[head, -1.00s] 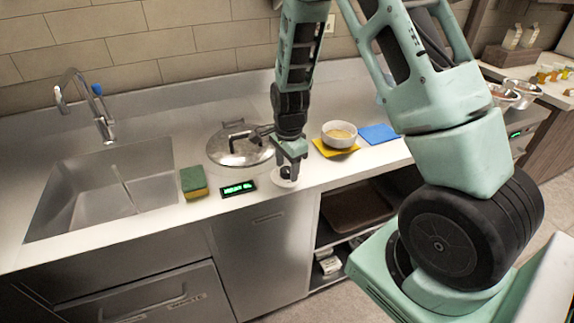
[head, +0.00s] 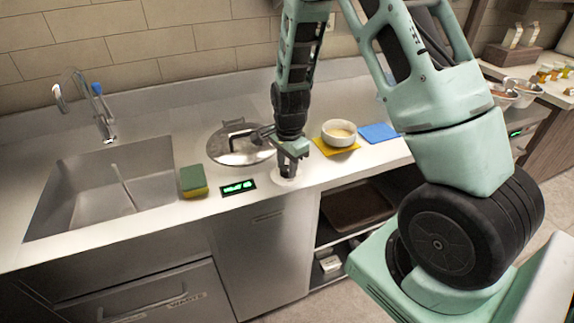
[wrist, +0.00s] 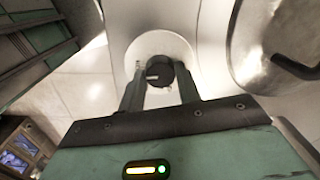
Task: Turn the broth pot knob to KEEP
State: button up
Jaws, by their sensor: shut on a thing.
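The broth pot (head: 240,146) is sunk in the counter, and its steel lid with a dark handle also shows at the right of the wrist view (wrist: 285,55). The knob (wrist: 159,72) is black, on a round pale base plate (wrist: 178,50). My gripper (wrist: 160,92) points down with its two fingers on either side of the knob, shut on it. In the head view my gripper (head: 289,168) hides most of the knob. A small display (head: 238,187) with green lit text stands left of it; the text is too blurred to read.
A green and yellow sponge (head: 194,181) lies between the sink (head: 75,200) and the display. A white bowl (head: 338,134) on a yellow mat and a blue cloth (head: 379,133) lie right of my gripper. A faucet (head: 98,105) rises behind the sink.

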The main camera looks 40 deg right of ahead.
jog(key=n, duration=0.7)
jog(key=shift+w+b, duration=0.1)
jog(key=shift+b, duration=0.2)
jog(key=n, duration=0.6)
jog(key=shift+d+y, duration=0.1)
jog(key=shift+y, duration=0.2)
jog(key=n+p, duration=0.1)
jog(key=n, duration=0.3)
jog(key=shift+r+n+g, duration=0.1)
jog(key=shift+n+g, duration=0.2)
jog(key=shift+n, duration=0.1)
jog(key=n+p, duration=0.1)
jog(key=n, duration=0.3)
jog(key=shift+w+n, duration=0.1)
jog(key=shift+n, duration=0.3)
jog(key=o, duration=1)
jog(key=shift+c, duration=0.2)
notch_tip(320, 180, up, 17)
jog(key=b, duration=0.1)
jog(key=shift+w+d+r, duration=0.15)
jog(key=shift+d, duration=0.25)
